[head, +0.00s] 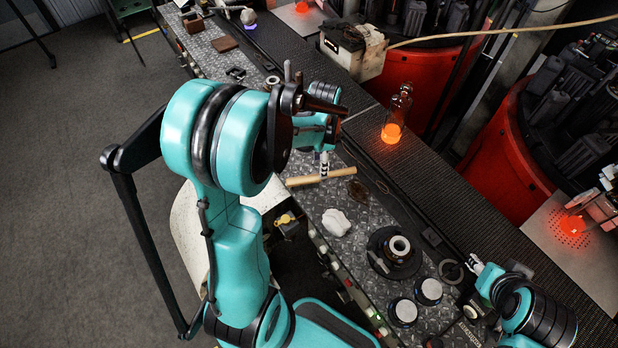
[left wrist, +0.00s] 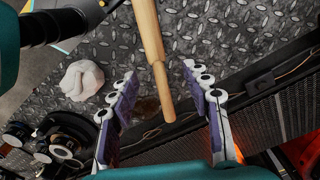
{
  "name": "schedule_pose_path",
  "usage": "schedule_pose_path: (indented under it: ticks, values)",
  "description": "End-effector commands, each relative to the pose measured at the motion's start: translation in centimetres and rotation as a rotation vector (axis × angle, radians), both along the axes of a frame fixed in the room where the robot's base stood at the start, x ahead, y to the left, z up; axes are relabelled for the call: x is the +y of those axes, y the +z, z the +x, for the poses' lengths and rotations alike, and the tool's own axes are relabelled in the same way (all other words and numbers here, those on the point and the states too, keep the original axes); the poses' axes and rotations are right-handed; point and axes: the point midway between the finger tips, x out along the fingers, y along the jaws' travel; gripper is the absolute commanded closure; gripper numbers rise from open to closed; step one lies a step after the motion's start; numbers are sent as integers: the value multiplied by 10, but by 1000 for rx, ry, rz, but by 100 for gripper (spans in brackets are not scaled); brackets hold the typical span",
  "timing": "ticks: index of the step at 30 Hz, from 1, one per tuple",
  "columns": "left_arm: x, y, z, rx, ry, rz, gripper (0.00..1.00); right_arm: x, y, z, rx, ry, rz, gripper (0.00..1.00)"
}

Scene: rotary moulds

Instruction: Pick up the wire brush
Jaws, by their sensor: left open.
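A long light-wood tool (head: 304,180) lies on the metal bench in the head view. It could be the wire brush, but no bristles show. In the left wrist view the wooden tool (left wrist: 147,30) comes down from the top edge, and its narrower end reaches between my fingers. My left gripper (left wrist: 160,75) is open, with one finger on each side of the wood; I see no clear grip or contact. In the head view my left gripper (head: 324,164) is right at the tool, partly hidden by my arm. My right gripper (head: 475,265) is at the lower right, its jaws unclear.
A crumpled white cloth (head: 336,222) and a flat brown piece (head: 358,191) lie near the tool. A dark round mould (head: 396,250) and two round cups (head: 403,311) stand lower on the bench. A glowing orange bottle (head: 392,132) stands on the dark strip behind.

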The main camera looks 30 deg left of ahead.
Motion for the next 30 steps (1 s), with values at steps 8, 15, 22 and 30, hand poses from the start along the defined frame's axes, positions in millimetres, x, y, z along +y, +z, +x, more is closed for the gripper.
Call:
schedule_pose_path:
  ticks: [8, 15, 22, 30]
  values:
    - [1, -38, -2, 0, 0, 0, 52, 0, -14, 0, 0, 0, 0, 60]
    - [1, -69, -4, -1, 1, 0, 52, 0, -23, 0, 0, 0, 0, 60]
    - [1, -70, -4, -1, 1, 0, 52, 0, -22, 0, 0, 0, 0, 60]
    - [1, -70, -4, -1, 1, 0, 100, 0, -22, 0, 0, 0, 0, 60]
